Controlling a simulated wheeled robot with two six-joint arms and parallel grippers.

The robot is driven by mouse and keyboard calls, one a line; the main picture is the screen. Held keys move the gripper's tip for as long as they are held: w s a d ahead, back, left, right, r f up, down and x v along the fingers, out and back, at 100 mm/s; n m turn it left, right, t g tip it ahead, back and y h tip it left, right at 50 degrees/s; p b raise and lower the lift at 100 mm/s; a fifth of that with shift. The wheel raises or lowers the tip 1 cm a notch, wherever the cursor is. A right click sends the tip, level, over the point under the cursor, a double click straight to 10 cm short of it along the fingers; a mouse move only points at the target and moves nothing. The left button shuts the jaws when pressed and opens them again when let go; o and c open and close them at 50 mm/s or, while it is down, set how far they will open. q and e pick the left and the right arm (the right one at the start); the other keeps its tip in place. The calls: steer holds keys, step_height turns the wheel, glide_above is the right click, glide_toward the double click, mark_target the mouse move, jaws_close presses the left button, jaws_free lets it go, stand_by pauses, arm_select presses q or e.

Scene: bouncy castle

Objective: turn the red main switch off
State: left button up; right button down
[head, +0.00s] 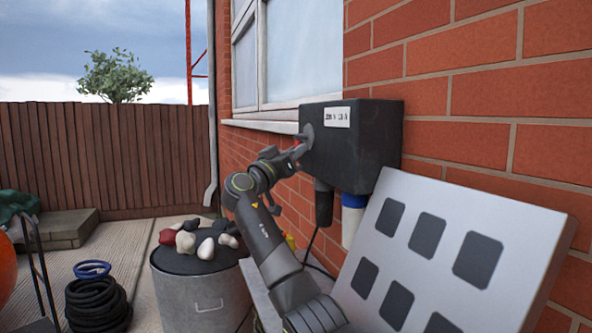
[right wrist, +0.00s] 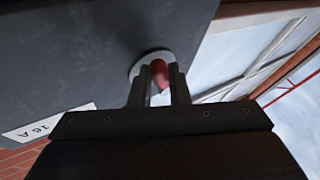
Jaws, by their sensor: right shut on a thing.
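On the box's left side is a round grey plate (head: 309,131). In the right wrist view the red switch (right wrist: 160,72) stands out from this plate (right wrist: 138,62). My right gripper (right wrist: 160,85) is shut on the red switch, with a finger on each side. In the head view this gripper (head: 302,147) reaches the box's left side, and the red switch is hidden there. My left gripper is not in view.
A pale panel with dark squares (head: 412,297) leans below the box at the right. A black plug (head: 324,203) and a blue-and-white one hang under the box. A metal bin (head: 195,295) topped with stones stands left of my arm. Black coils (head: 98,305) lie farther left.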

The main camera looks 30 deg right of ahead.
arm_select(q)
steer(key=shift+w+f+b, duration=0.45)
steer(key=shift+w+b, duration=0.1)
arm_select(e)
steer(key=shift+w+d+f+m+g+h, duration=0.15)
steer(key=shift+m+g+h, duration=0.3)
steer(key=shift+m, duration=0.5)
steer(key=shift+w+a+m+g+h, duration=0.1)
steer(key=shift+w+m+g+h, duration=0.25)
steer(key=shift+m, duration=0.55)
steer(key=shift+w+d+f+m+g+h, duration=0.15)
steer(key=shift+m+g+h, duration=0.35)
steer(key=shift+m, duration=0.45)
steer(key=shift+a, duration=0.1)
steer(key=c, duration=1.4)
jaws_free()
